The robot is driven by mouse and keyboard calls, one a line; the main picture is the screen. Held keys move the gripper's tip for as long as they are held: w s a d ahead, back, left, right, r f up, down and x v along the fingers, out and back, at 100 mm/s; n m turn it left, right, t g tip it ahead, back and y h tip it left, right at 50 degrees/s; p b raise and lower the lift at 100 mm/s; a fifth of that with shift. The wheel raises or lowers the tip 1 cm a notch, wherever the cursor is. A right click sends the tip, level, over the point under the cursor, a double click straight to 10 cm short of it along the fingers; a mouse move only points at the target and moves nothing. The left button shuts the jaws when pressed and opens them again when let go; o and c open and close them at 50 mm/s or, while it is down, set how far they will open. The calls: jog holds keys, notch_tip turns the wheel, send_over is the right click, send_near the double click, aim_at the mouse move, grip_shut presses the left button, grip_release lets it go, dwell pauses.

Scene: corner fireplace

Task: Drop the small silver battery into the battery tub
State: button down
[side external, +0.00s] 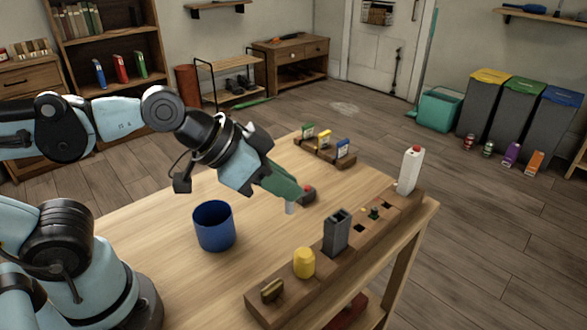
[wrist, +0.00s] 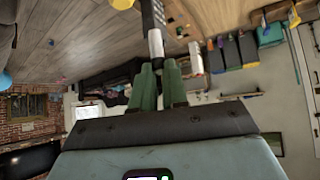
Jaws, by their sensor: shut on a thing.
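A small silver battery (side external: 290,208) hangs below the green fingertips of my gripper (side external: 286,195), above the wooden table. My gripper is shut on it. In the wrist view the battery (wrist: 156,43) shows between the tips of the two green fingers (wrist: 158,66). A blue round open tub (side external: 213,228), which I take for the battery tub, stands upright on the table to the left of the gripper and nearer the camera. The gripper and battery are apart from the tub. Its inside bottom is hidden.
A wooden block (side external: 318,282) along the table's front right edge bears a yellow item (side external: 304,262), a grey holder (side external: 337,231) and a white bottle (side external: 410,170). A small rack (side external: 324,150) with coloured cards stands at the back. The table between gripper and tub looks clear.

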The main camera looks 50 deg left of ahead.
jog(key=s+a+m+g+h, duration=0.2)
jog(key=s+a+m, duration=0.15)
jog(key=a, duration=0.45)
jog(key=s+a+m+g+h, duration=0.2)
jog(key=a+m+g+h, duration=0.1)
jog(key=a+m, duration=0.3)
jog(key=shift+n+y, duration=0.3)
jog(key=shift+n, duration=0.15)
jog(key=shift+a+f, duration=0.25)
jog(key=shift+f, duration=0.8)
jog(key=shift+a+f, duration=0.2)
jog(key=shift+f, duration=0.85)
jog(key=c, duration=1.1)
grip_release()
jog(key=shift+a, duration=0.1)
jog(key=v, duration=1.2)
jog(key=shift+s, duration=0.1)
